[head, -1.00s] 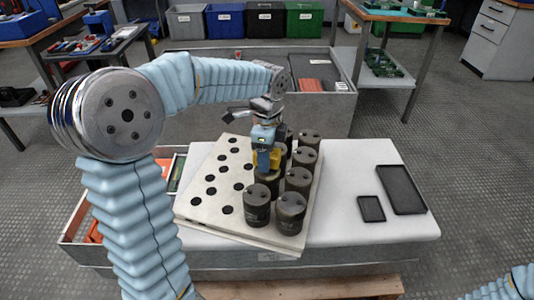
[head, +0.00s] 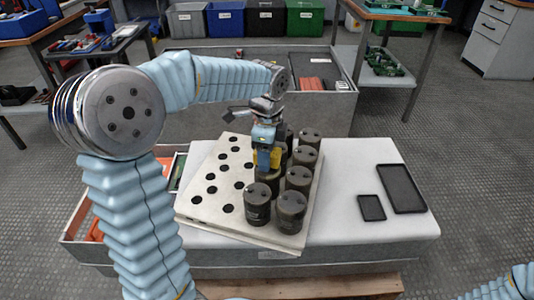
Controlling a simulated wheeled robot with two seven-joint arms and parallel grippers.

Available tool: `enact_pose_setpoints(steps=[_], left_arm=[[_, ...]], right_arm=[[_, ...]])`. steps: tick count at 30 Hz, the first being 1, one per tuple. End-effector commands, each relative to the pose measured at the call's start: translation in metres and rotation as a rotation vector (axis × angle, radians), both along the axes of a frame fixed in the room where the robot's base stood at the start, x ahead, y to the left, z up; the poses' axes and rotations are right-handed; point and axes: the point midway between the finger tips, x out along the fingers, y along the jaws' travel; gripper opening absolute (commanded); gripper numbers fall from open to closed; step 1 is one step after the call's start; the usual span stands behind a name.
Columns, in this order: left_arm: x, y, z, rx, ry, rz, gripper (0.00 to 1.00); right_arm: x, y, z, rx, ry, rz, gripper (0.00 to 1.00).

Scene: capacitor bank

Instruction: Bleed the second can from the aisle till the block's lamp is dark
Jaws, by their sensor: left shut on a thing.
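Several dark cylindrical cans stand in two columns on the right part of a pale board with round holes (head: 211,189). The nearest cans are a left one (head: 257,206) and a right one (head: 291,212). My left gripper (head: 268,166) points down over the left column and is shut on a small yellow block (head: 276,158). The block is at the top of the second can from the front (head: 268,183), which is partly hidden. I cannot tell if they touch. The block's lamp cannot be made out. My right gripper is out of view.
The board lies at an angle on a white-topped bench (head: 345,165). Two dark trays, one large (head: 401,189) and one small (head: 371,208), lie to the right with clear bench between. More cans stand close beside and behind the gripper.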

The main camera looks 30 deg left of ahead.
Motion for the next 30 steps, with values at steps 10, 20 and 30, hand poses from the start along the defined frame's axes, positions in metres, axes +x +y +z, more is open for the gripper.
enact_pose_setpoints(steps=[10, 20, 30], left_arm=[[0.0, 0.0, 0.0, 0.0, -0.001, 0.0, 0.14], [0.0, 0.0, -0.002, 0.0, 0.0, 0.0, 0.14], [0.0, 0.0, -0.01, 0.0, 0.0, 0.0, 0.14]], right_arm=[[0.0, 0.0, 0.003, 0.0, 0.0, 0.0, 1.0], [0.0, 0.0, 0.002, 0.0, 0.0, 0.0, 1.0], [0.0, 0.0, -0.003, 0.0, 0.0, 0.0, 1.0]])
